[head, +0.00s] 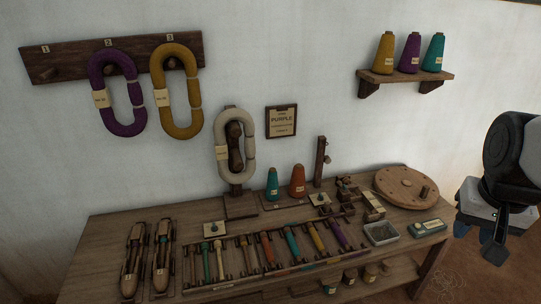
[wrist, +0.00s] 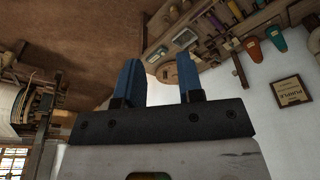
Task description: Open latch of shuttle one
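Two dark wooden shuttles lie side by side at the left end of the workbench in the head view: a left shuttle (head: 133,262) and a right shuttle (head: 161,258). My gripper (head: 478,242) is at the far right, beyond the bench's right end and far from the shuttles. In the wrist view my gripper (wrist: 160,72) shows two blue fingers apart with nothing between them. The shuttles are not clear in the wrist view.
A rack of coloured bobbins (head: 268,250) fills the bench's middle. A round wooden disc (head: 405,186), a grey tray (head: 381,234) and a small green-topped box (head: 429,228) stand at its right. A post holding a cream skein (head: 221,160) rises at the back.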

